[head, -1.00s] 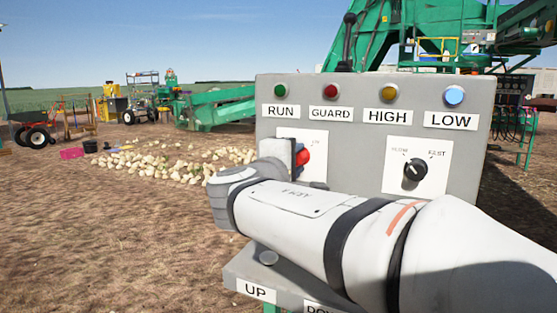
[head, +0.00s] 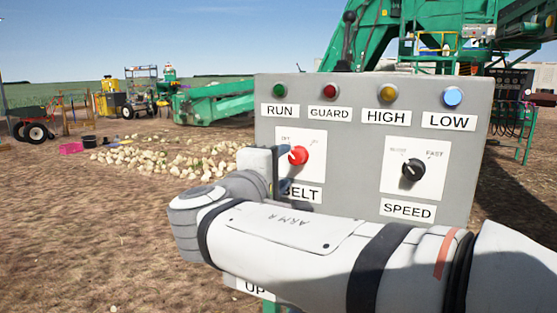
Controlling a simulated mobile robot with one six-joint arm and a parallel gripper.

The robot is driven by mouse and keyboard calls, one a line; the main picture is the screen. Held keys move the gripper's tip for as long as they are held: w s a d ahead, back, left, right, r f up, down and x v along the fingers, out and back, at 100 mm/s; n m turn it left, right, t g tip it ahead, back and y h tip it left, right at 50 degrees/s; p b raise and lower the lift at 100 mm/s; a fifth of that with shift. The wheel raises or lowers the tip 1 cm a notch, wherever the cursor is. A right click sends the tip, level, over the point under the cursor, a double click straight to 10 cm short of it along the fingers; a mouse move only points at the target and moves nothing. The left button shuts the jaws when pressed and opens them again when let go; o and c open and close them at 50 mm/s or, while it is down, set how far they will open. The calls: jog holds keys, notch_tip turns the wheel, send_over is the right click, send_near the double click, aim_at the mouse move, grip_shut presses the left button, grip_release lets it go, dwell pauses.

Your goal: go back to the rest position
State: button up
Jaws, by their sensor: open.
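My gripper (head: 277,168) shows edge-on in front of the left part of the grey control panel (head: 345,150). Its jaws are open, with a dark finger close to the left side of the red BELT knob (head: 298,156). I cannot tell whether the finger touches the knob. My pale arm reaches in from the lower right and covers the panel's lower front. The black SPEED knob (head: 413,170) is in plain view on the right, clear of my arm.
Green, red, amber and blue lamps line the panel's top; the blue LOW lamp (head: 453,97) looks brightest. A black lever (head: 347,38) rises behind it. Pale onions (head: 170,158) lie on the ground at left. A green elevator (head: 400,40) stands behind. Open ground lies left.

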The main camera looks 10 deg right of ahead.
jog(key=shift+s+a, duration=0.35)
jog(key=shift+s, duration=0.15)
